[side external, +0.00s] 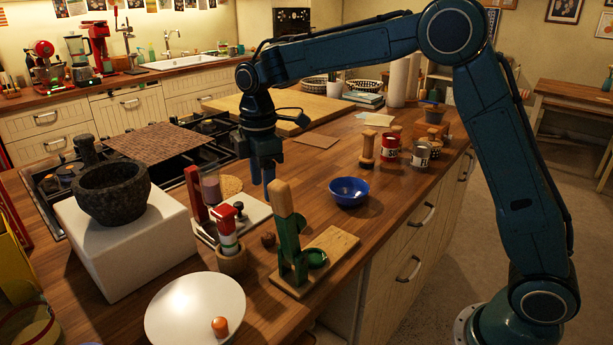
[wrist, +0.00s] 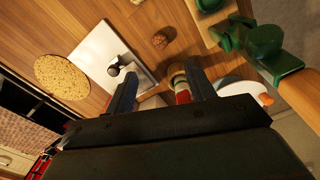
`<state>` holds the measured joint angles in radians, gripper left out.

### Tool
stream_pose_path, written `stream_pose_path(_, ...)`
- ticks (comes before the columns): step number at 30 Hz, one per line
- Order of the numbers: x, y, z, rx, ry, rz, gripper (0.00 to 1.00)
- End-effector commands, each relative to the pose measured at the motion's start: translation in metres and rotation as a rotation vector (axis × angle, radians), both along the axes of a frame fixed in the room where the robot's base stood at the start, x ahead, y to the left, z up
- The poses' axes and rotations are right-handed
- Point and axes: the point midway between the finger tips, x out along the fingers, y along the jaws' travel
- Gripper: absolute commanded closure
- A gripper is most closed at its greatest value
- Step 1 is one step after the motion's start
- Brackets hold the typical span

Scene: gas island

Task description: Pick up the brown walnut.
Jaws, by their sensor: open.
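The brown walnut (side external: 268,239) lies on the wooden countertop in the side external view, between a red-and-white bottle in a wooden cup and a green device on a board. It also shows near the top middle of the wrist view (wrist: 160,40), small and round. My gripper (side external: 262,186) hangs fingers down above the counter, higher than the walnut and behind it in the side external view. The gripper also shows in the wrist view (wrist: 163,86), its two fingers apart. Nothing shows held between them, and the walnut is clear of both.
The green device (side external: 290,235) on its board stands close right of the walnut. The red-and-white bottle (side external: 227,232) and a white-based stand (side external: 250,213) are close left. A white plate (side external: 190,310), stone mortar (side external: 112,192) and blue bowl (side external: 349,191) are farther off.

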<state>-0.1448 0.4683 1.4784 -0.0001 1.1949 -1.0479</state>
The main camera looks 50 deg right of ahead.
Motion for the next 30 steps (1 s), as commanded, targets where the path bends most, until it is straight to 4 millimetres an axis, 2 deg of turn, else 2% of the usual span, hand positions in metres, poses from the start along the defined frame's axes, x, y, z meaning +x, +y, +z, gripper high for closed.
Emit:
stream_pose_path(15, -0.001, 0.0, -0.069, -0.001, 0.004, -0.001, 0.46)
stream_pose_path(30, -0.001, -0.001, -0.085, -0.001, 0.001, -0.002, 0.46)
